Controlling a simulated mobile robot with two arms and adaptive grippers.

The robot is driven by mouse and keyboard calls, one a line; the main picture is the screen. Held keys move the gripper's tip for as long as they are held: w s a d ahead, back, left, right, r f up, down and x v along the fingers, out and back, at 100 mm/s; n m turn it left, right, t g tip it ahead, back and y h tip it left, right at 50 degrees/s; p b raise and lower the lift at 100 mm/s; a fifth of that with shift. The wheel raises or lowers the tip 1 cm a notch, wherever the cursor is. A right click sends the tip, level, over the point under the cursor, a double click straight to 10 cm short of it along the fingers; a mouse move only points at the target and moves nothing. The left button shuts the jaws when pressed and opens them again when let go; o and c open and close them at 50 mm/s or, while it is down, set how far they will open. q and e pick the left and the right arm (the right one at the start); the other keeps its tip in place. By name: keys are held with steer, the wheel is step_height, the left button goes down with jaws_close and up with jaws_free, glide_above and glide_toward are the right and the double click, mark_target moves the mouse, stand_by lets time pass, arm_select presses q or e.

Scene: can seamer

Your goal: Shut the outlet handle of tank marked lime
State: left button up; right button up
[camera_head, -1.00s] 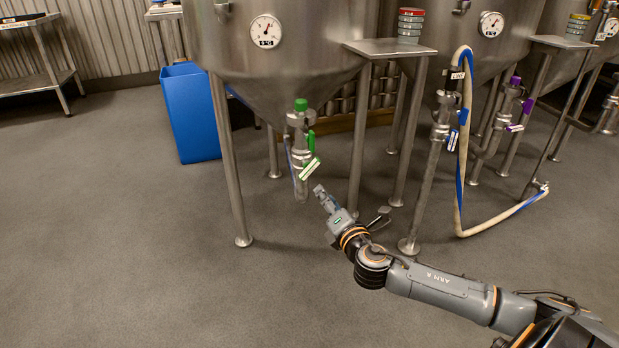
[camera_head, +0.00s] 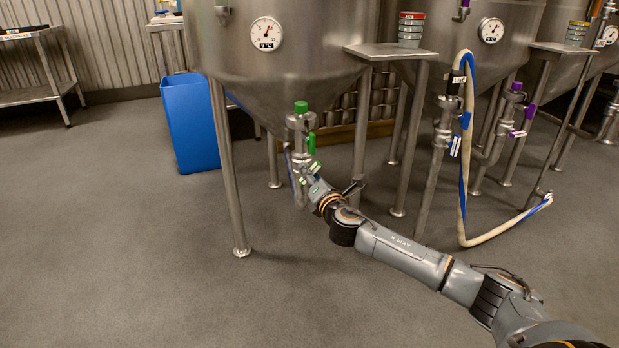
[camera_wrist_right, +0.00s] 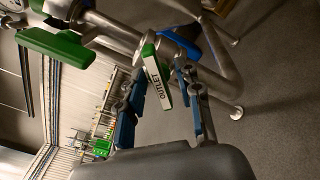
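The tank with green fittings (camera_head: 275,75) stands at centre in the head view; no name is legible on it. Its outlet pipe has a green cap (camera_head: 301,107) and a green lever (camera_head: 311,145), which also shows in the right wrist view (camera_wrist_right: 55,45). The outlet handle (camera_wrist_right: 157,78), green with a white tag reading OUTLET, lies between the fingers of my right gripper (camera_wrist_right: 160,92). The fingers are apart, with gaps visible beside the tag. In the head view my right gripper (camera_head: 309,172) is at the lower outlet pipe and partly covers the handle. My left gripper is out of view.
Steel tank legs (camera_head: 232,180) flank the outlet. A blue bin (camera_head: 190,125) stands left. A blue-and-white hose (camera_head: 463,180) hangs at the right tank's outlet. Floor in front is clear.

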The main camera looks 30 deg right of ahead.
steer(key=shift+w+d, duration=0.1)
steer(key=shift+w, duration=0.4)
jaws_close()
